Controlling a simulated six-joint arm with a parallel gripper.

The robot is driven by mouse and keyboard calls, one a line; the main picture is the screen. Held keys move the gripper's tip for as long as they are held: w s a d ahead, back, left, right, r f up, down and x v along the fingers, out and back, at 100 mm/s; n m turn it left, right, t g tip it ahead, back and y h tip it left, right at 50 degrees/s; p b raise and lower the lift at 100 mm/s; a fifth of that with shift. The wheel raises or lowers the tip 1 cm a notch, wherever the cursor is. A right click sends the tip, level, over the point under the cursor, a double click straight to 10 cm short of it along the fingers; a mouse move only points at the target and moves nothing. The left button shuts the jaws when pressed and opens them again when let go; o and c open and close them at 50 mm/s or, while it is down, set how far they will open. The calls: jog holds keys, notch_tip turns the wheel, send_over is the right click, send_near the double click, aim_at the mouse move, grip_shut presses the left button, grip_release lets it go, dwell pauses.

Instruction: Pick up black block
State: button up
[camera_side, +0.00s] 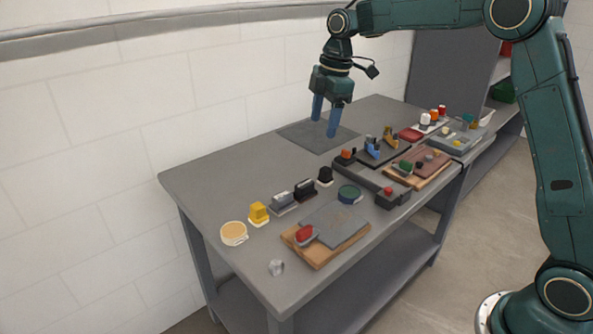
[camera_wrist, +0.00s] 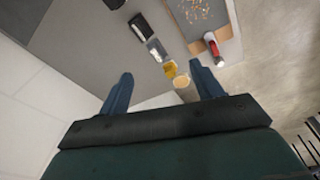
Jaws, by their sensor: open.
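A small black block (camera_side: 325,176) stands on the grey table (camera_side: 200,180), at the far end of a short row in the side view. A wider black piece with a lighter top (camera_side: 305,191) sits right beside it. In the wrist view a black block shows at the top edge (camera_wrist: 115,3), cut off by the frame, with the wider black piece (camera_wrist: 140,26) below it. My gripper (camera_side: 325,118) is open and empty, pointing down over the dark mat (camera_side: 297,137), behind and apart from the black block.
A grey block (camera_side: 283,203), a yellow block (camera_side: 258,213) and a tan-topped cup (camera_side: 234,234) continue the row. A board with a grey plate (camera_side: 340,226) and red piece (camera_side: 304,233) lies in front. Trays of small parts (camera_side: 420,168) fill the right. The table's left is clear beside the wall.

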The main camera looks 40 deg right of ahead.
aim_at(305, 182)
jog(key=w+d+f+n+g, duration=0.1)
jog(key=w+d+f+n, duration=0.1)
jog(key=w+f+n, duration=0.2)
notch_tip(305, 182, down, 6)
jog(key=w, duration=0.3)
jog(key=shift+d, duration=0.3)
jog(key=shift+a+f, duration=0.15)
jog(key=shift+f, duration=1.25)
jog(key=shift+a+f, duration=0.2)
jog(key=shift+f, duration=1.15)
jog(key=shift+a+f, duration=0.15)
jog(key=shift+f, duration=1.25)
jog(key=shift+a+f, duration=0.2)
jog(key=shift+f, duration=1.1)
jog(key=shift+a+f, duration=0.2)
jog(key=shift+f, duration=1.05)
jog(key=c, duration=1.1)
